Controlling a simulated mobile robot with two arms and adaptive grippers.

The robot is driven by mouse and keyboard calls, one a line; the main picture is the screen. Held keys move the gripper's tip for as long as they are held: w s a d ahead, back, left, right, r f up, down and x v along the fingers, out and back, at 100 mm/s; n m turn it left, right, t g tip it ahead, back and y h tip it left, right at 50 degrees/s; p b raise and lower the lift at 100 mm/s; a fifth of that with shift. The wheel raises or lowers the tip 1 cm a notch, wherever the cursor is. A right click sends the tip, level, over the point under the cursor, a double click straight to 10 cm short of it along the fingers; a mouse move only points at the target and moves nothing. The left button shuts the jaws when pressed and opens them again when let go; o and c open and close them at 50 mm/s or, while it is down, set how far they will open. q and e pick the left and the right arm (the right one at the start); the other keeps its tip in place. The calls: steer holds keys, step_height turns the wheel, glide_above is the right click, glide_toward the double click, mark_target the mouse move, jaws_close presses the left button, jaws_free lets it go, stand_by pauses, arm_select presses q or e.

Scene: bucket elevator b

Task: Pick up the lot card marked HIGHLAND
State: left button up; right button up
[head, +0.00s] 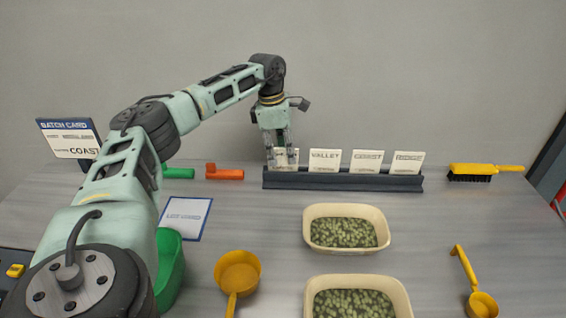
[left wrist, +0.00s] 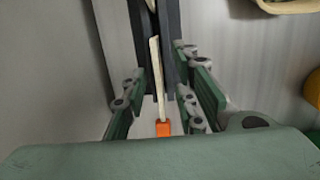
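The card rack (head: 343,181) is a dark bar at the back of the table, with several white cards standing in it. The readable ones are VALLEY (head: 324,160), COAST (head: 367,161) and RIDGE (head: 407,162). The leftmost card (head: 282,158) is partly covered by my left gripper (head: 278,155), and I cannot read its word. In the left wrist view this card (left wrist: 158,75) shows edge-on, standing in the rack's slot (left wrist: 172,45). The left gripper's fingers (left wrist: 165,100) are open, one on each side of the card with gaps. My right gripper is out of view.
A batch card sign (head: 70,138) naming COAST stands at left. A lot card mat (head: 186,217) lies in front of it. Two hop trays (head: 346,210), a yellow scoop (head: 238,272), a green container (head: 168,268), an orange tool (head: 224,173) and a brush (head: 472,170) surround the rack.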

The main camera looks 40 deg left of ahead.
arm_select(q)
step_height(320, 180, down, 2)
steer(key=shift+w+f, duration=0.1)
steer(key=shift+c, duration=0.2)
jaws_close()
steer(key=shift+r, duration=0.2)
